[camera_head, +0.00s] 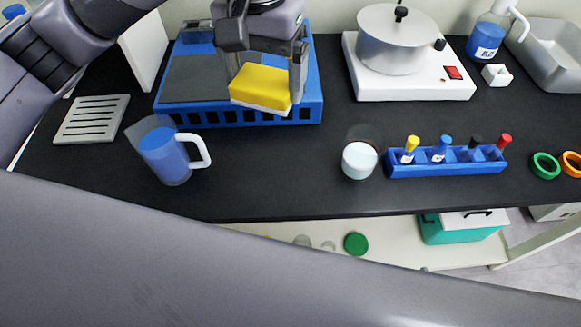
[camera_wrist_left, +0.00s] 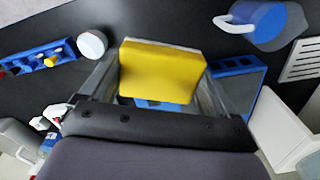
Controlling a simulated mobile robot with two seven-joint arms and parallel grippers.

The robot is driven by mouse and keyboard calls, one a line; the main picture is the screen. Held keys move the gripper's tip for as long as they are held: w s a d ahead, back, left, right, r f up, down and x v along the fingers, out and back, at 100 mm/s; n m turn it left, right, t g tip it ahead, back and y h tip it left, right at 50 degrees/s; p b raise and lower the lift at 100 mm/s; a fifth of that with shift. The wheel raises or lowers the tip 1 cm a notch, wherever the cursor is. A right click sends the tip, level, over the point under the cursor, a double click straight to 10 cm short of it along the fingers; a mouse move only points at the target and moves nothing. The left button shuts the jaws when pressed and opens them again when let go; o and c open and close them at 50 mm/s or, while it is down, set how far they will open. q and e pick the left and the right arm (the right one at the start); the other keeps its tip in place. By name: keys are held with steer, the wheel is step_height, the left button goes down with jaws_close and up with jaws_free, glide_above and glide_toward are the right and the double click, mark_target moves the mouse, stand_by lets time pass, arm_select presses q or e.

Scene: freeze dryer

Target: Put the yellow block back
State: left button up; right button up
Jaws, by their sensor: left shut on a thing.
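The yellow block (camera_head: 262,87) has a pale underside and is held in my left gripper (camera_head: 265,78), whose fingers are shut on it from both sides. The block is above the front right part of a blue tray-like base (camera_head: 312,105) with a row of square openings along its front. In the left wrist view the block (camera_wrist_left: 160,72) sits between the two fingers and hides part of the blue base (camera_wrist_left: 240,66) behind it. I cannot tell whether the block touches the base. My right gripper is not in view.
A blue jug (camera_head: 165,155) with a white handle stands front left, near a slotted plate (camera_head: 92,119). A white jar (camera_head: 359,160) and a blue rack (camera_head: 445,168) are to the right. A pot (camera_head: 397,42) stands on a hotplate behind. The front middle of the black bench is clear.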

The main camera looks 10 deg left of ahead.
arm_select(q)
steer(key=b, duration=0.3)
glide_above(273, 172)
step_height(273, 172, down, 15)
steer(key=shift+r, duration=0.2)
step_height(273, 172, down, 4)
steer(key=shift+f, duration=0.6)
steer(key=o, duration=0.8)
steer(key=shift+f, duration=0.15)
step_height(273, 172, up, 12)
steer(key=p, duration=0.1)
steer(key=shift+r, duration=0.2)
